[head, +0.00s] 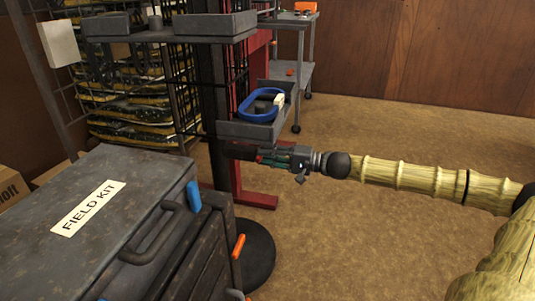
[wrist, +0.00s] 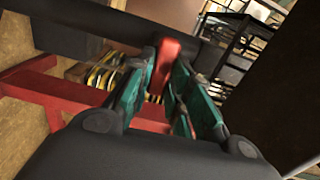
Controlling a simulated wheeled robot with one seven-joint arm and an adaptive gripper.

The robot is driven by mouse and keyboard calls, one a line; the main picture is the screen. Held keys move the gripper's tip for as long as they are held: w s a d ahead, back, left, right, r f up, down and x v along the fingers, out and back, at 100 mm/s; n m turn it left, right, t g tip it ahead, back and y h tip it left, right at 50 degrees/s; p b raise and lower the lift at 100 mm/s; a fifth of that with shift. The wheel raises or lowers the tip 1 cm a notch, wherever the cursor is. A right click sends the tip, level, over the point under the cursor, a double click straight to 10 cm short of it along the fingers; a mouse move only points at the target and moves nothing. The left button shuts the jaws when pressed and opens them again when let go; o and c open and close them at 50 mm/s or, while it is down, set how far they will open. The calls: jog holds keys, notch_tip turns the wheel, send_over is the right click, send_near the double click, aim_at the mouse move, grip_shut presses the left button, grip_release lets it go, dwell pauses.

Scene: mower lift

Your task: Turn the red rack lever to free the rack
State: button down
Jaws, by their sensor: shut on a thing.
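The red rack lever (wrist: 171,50) stands between the two green fingers of my gripper (wrist: 166,72) in the wrist view. The fingers are shut on it near its upper end. In the head view my gripper (head: 265,158) reaches in from the right, just below the lower tray (head: 245,130) of the dark rack. Only a speck of red shows at the fingertips there, and the lever's pivot is hidden. A dark bar (wrist: 75,32) of the rack runs behind the lever in the wrist view.
The lower tray holds a blue ring (head: 245,104). An upper tray (head: 215,27) hangs above it. A grey box (head: 135,185) labelled FIELD KIT stands at the front left. A red frame (head: 258,200) is behind the rack. A grey cart (head: 300,72) stands farther back. Carpet to the right is clear.

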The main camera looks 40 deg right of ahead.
jog(key=shift+d+m, duration=0.1)
jog(key=shift+m, duration=0.2)
jog(key=c, duration=1.3)
grip_release()
jog(key=shift+v, duration=6)
